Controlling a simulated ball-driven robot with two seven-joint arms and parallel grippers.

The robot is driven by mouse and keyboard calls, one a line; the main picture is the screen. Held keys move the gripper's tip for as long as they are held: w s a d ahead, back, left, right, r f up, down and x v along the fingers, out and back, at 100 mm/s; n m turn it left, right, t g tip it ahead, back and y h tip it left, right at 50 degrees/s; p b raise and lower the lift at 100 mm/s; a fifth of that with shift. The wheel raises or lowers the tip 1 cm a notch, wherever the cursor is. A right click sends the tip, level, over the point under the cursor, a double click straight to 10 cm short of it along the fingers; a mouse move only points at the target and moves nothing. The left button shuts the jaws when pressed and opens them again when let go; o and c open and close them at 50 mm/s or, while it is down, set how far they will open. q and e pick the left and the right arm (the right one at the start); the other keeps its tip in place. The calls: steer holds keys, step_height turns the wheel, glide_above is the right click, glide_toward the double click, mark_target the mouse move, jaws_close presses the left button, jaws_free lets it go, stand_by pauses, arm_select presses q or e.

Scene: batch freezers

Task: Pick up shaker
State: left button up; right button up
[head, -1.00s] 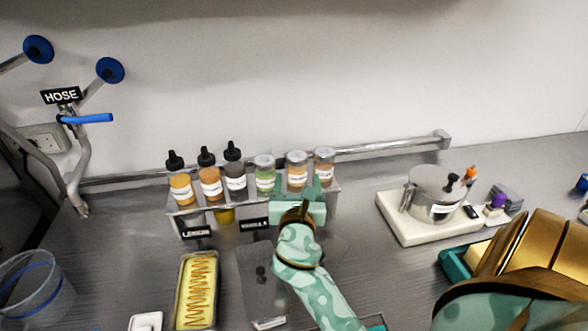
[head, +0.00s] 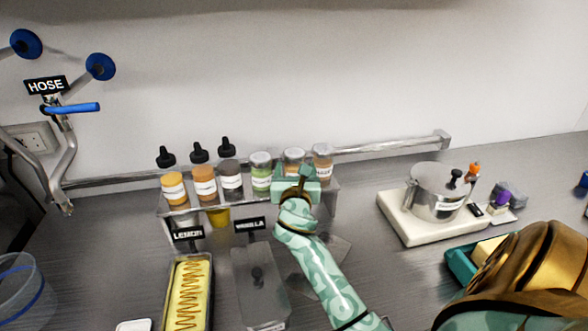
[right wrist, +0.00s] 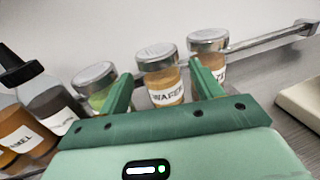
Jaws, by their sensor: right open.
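Three shakers with metal lids stand on the clear rack: one with green contents (head: 261,172), the middle one labelled "WAFER" (right wrist: 160,75), which also shows in the head view (head: 293,157), and a brown one (head: 323,160) at the right end. My right gripper (right wrist: 163,87) is open, with the WAFER shaker showing between its two green fingers in the right wrist view. In the head view the right gripper (head: 297,172) hides that shaker's lower part. I cannot tell whether the fingers touch it. My left gripper is not in view.
Several black-capped squeeze bottles (head: 204,184) stand left of the shakers on the rack. A metal rail (head: 390,146) runs behind. Signs "LEMON" (head: 188,234) and "VANILLA" (head: 250,225) and pans are in front. A lidded pot (head: 434,195) stands on a white base at right.

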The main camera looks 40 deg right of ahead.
steer(key=x, duration=0.3)
steer(key=b+x, duration=0.1)
steer(key=x, duration=0.1)
steer(key=shift+w+d+f, duration=0.15)
steer(key=shift+w+f, duration=0.1)
steer(key=shift+w, duration=0.15)
steer(key=shift+r, duration=0.1)
steer(key=c, duration=0.8)
steer(key=shift+o, duration=0.2)
steer(key=shift+r, duration=0.15)
